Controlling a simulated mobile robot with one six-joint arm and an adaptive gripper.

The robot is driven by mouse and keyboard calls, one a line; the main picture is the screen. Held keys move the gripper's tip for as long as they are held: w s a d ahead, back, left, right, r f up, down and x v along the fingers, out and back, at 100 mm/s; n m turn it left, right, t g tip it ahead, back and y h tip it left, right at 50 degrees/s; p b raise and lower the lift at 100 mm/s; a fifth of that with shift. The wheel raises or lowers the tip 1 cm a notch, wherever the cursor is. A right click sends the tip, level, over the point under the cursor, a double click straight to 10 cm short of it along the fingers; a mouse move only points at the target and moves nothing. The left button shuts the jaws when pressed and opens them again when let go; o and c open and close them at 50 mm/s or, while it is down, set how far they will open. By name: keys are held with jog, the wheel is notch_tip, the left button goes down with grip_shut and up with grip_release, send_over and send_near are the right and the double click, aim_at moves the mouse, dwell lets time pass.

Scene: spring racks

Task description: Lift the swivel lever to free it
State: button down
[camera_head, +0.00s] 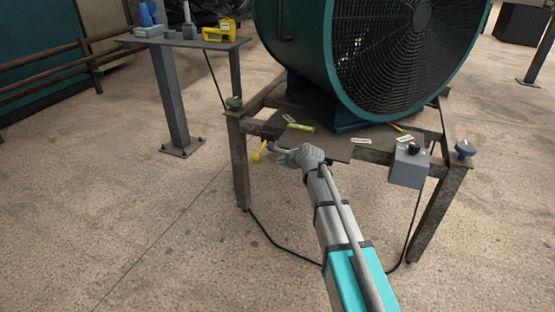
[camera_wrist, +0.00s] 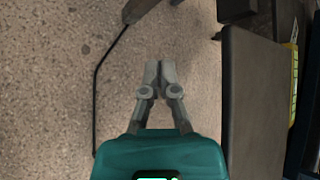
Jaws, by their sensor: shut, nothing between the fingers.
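A small lever with a yellow handle (camera_head: 260,151) shows at the front left edge of the metal stand, below the plate, and it looks like the swivel lever. My gripper (camera_head: 279,151) is close to the right of it in the head view; I cannot tell whether they touch. In the wrist view my gripper (camera_wrist: 160,70) has its fingertips together, with nothing between them, over bare floor. I cannot make out the yellow handle in the wrist view.
A large green fan (camera_head: 345,60) stands on the metal stand (camera_head: 240,165). A yellow object (camera_head: 300,127) lies on its plate. A grey box (camera_head: 408,166) is fixed at the front right. A black cable (camera_head: 275,243) runs along the floor. A side table (camera_head: 180,42) stands at the back left.

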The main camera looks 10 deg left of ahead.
jog(key=shift+s+d+r, duration=0.1)
jog(key=shift+s+d, duration=0.1)
dwell(0.4)
jog(key=s+d+f+n+g+h+p, duration=0.1)
jog(key=s+d+n+g+h+p, duration=0.1)
jog(key=s+d+n, duration=0.7)
jog(key=s+d+f+n+g+h+p, duration=0.2)
jog(key=s+d+n+g+h, duration=0.3)
jog(key=s+d, duration=1.2)
jog(key=s+n, duration=0.2)
jog(key=n, duration=0.2)
jog(key=shift+s+d+g, duration=0.25)
jog(key=shift+s+g, duration=0.15)
jog(key=c, duration=1.4)
grip_release()
